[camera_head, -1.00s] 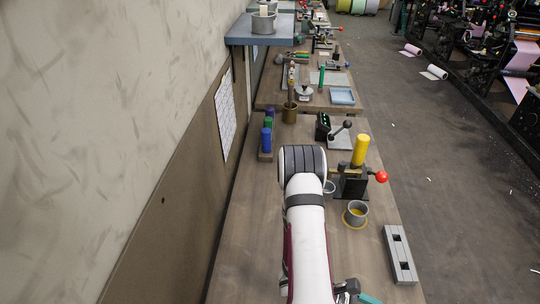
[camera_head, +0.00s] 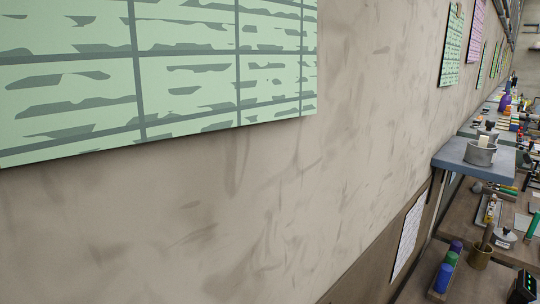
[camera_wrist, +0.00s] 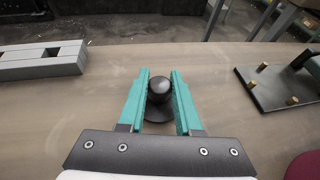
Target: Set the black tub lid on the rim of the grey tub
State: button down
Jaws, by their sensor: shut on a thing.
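The black tub lid (camera_wrist: 158,115) shows in the wrist view as a dark disc with a round knob, between the two teal fingers of my gripper (camera_wrist: 160,72). The fingers are shut on its knob. I cannot tell whether the lid touches the wooden bench or hangs just above it. In the head view, a grey tub (camera_head: 480,154) stands on a blue-grey wall shelf with a pale cylinder standing up in it. I cannot tell if it is the task's tub. My gripper is outside the head view.
In the wrist view a grey slotted block (camera_wrist: 40,62) lies left on the bench, and a black plate with brass pins (camera_wrist: 280,88) lies right. In the head view the blue-grey shelf (camera_head: 455,158) juts from the wall above a bench with coloured cylinders (camera_head: 442,278).

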jog(key=shift+r, duration=3.05)
jog(key=shift+d, duration=0.1)
jog(key=shift+t, duration=0.3)
jog(key=w+d, duration=0.5)
jog(key=w, duration=0.1)
jog(key=w+d, duration=0.6)
jog(key=shift+d+f, duration=0.15)
jog(key=shift+d, duration=0.1)
jog(key=w+d+r, duration=0.6)
jog(key=w+d, duration=0.3)
jog(key=w, duration=0.2)
jog(key=shift+w+d, duration=0.15)
jog(key=shift+f, duration=0.1)
jog(key=shift+f, duration=2.85)
